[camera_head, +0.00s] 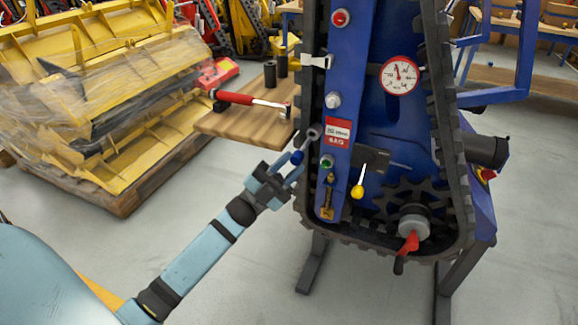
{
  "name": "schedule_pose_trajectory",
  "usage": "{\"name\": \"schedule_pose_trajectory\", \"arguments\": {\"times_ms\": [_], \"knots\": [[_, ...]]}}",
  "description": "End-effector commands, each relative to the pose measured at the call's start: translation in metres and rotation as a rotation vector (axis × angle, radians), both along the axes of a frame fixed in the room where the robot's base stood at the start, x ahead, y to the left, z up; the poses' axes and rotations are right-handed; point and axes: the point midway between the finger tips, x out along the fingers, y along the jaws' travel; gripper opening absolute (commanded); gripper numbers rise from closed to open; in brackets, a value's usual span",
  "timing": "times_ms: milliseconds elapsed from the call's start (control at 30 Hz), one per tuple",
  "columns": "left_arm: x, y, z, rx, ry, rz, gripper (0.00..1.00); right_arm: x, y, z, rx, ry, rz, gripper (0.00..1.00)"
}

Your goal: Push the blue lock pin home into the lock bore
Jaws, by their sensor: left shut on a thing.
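My left gripper (291,171) reaches up from the lower left to the left edge of the blue machine panel. It is shut on the blue lock pin (297,158), whose round blue end shows between the fingertips. The rest of the pin is hidden or too small to make out. A grey ring-shaped part (314,132) sits just above and right of the pin, at the panel's edge. I cannot tell whether it is the lock bore, nor whether the pin's tip is inside a bore. My right gripper is not in view.
A black track (455,140) runs round the blue machine (345,60). The panel carries a green button (327,162), a yellow-knobbed lever (358,191) and a gauge (400,75). A wooden board (232,122) with a red hammer (250,100) juts out at left.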

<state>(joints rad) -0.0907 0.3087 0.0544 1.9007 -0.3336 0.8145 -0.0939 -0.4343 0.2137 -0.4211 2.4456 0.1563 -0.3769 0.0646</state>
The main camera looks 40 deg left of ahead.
Motion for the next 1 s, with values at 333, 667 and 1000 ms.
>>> {"name": "schedule_pose_trajectory", "arguments": {"times_ms": [333, 667, 1000], "knots": [[0.009, 0.002, 0.0, 0.0, -0.001, -0.001, 0.01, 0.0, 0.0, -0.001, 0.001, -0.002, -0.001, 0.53], [0.017, 0.004, 0.0, 0.0, -0.001, -0.001, 0.01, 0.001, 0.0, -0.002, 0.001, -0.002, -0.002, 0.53], [0.025, 0.006, 0.0, 0.0, -0.001, -0.001, 0.01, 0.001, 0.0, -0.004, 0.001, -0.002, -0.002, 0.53]]}}
